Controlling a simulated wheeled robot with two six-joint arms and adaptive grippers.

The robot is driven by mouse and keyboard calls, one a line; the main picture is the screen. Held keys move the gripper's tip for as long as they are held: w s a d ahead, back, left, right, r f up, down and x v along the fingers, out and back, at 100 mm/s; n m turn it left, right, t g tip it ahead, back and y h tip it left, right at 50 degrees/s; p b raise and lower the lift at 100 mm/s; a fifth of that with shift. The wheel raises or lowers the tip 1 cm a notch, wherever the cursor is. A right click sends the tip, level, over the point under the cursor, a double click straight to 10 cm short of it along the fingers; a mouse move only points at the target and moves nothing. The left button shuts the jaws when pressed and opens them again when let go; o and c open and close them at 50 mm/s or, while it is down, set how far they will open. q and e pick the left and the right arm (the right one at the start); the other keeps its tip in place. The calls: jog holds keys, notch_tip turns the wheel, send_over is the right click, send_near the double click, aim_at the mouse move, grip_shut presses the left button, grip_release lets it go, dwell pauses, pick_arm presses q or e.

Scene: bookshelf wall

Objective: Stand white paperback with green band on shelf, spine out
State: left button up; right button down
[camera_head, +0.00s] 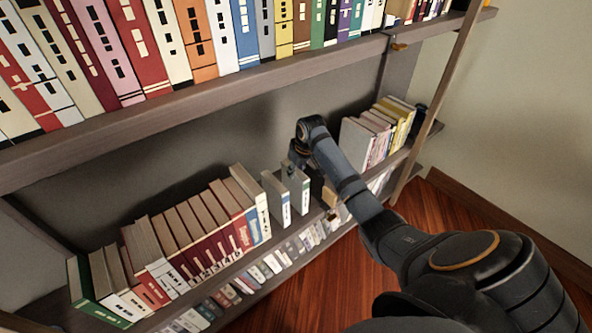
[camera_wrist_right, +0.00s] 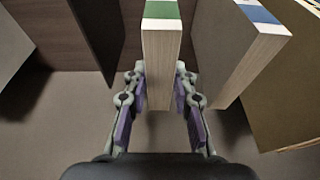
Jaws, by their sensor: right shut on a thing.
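The white paperback with green band (camera_head: 303,195) is upright at the lower shelf, its pale spine facing out to the room. It also shows in the right wrist view (camera_wrist_right: 161,60), with the green band at the far end and the page edges towards the camera. My right gripper (camera_head: 296,160) is above and behind it in the head view. In the wrist view the fingers (camera_wrist_right: 161,92) are shut on the book, one on each side. I cannot tell whether its base touches the shelf. My left gripper is out of view.
A blue-banded book (camera_head: 277,199) stands close to its left, beside a leaning row of books (camera_head: 190,235). More books (camera_head: 375,135) are further right. The upper shelf board (camera_head: 200,108) runs overhead.

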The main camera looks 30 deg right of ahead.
jog(key=c, duration=1)
grip_release()
jog(key=shift+f, duration=0.1)
jog(key=shift+c, duration=0.2)
jog(key=shift+f, duration=0.1)
jog(key=shift+s, duration=0.1)
jog(key=v, duration=1.2)
